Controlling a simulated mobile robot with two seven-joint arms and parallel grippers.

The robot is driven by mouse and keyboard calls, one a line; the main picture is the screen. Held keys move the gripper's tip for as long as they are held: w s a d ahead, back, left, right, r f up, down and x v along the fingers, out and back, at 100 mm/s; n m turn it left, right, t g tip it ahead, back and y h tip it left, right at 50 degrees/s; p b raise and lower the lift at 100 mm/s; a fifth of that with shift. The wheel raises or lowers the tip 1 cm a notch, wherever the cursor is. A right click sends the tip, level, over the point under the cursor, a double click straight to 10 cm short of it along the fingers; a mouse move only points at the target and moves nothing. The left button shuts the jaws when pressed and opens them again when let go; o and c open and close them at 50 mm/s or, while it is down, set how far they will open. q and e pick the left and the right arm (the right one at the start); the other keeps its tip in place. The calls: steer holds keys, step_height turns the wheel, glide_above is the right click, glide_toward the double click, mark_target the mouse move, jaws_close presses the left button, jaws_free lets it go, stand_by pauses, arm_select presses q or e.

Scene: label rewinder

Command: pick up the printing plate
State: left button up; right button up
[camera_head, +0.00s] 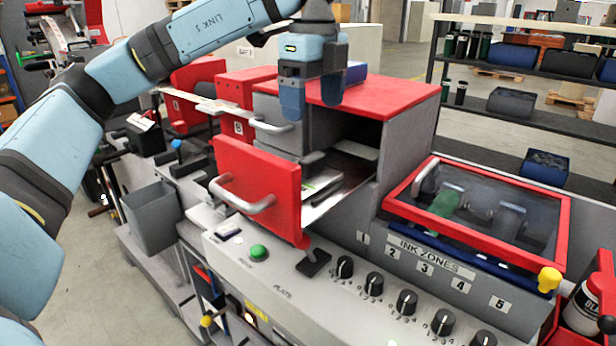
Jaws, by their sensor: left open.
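My left gripper (310,108) hangs fingers down, open and empty, in front of the red top of the press unit (385,93). The unit's red front door (262,185) with a grey handle stands open. Inside the bay behind it is a shiny metal surface (350,183), with a small flat pale-green and white piece (322,184) partly hidden by the door. This piece may be the printing plate, but I cannot tell for sure. The gripper is above it and apart from it. My right gripper does not show.
A red-framed clear cover (480,214) over rollers is at right, shut. The front panel has several black knobs (374,284) and a green button (259,252).

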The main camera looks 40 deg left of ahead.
mark_target(312, 156)
arm_select(q)
step_height(312, 156, down, 6)
steer(key=shift+r, duration=0.15)
steer(key=f, duration=0.1)
steer(key=f+p, duration=0.1)
steer(key=f, duration=0.3)
steer(key=shift+w+a, duration=0.3)
steer(key=shift+a, duration=0.05)
steer(key=shift+c, duration=0.4)
steer(key=c, duration=1.1)
steer(key=shift+c, duration=0.4)
steer(key=shift+r, duration=0.15)
